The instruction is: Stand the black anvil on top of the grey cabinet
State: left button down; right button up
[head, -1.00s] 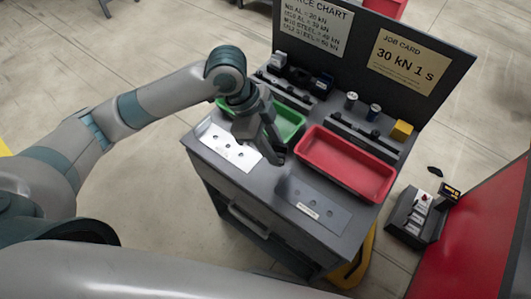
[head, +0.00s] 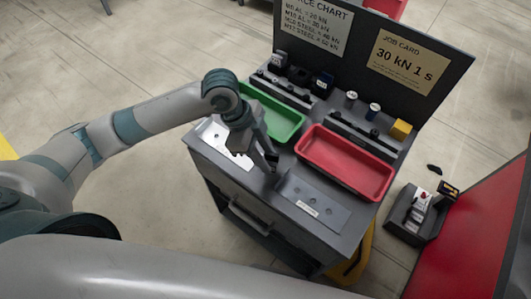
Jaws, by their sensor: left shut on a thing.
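The grey cabinet (head: 222,168) stands in the middle of the head view, with a drawer handle on its front and a flat top. My left gripper (head: 271,160) is low over the front middle of that top, pointing down. It is shut on a small dark thing at its fingertips, which I take for the black anvil. The fingers hide most of it, and I cannot tell whether it touches the top. My right gripper is not in view.
A green tray (head: 292,128) and a red tray (head: 345,184) lie behind the gripper. Small black blocks (head: 300,75) sit at the back below an upright panel (head: 440,62). A yellow block (head: 400,130) is back right.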

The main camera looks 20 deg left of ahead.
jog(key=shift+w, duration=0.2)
pick_arm(q)
jog(key=c, duration=1.3)
grip_release()
jog(key=shift+f, duration=0.1)
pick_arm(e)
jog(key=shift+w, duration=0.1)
pick_arm(q)
jog(key=shift+a+r, duration=0.15)
jog(key=shift+r, duration=0.35)
jog(key=b+v, duration=0.1)
jog(key=v, duration=1)
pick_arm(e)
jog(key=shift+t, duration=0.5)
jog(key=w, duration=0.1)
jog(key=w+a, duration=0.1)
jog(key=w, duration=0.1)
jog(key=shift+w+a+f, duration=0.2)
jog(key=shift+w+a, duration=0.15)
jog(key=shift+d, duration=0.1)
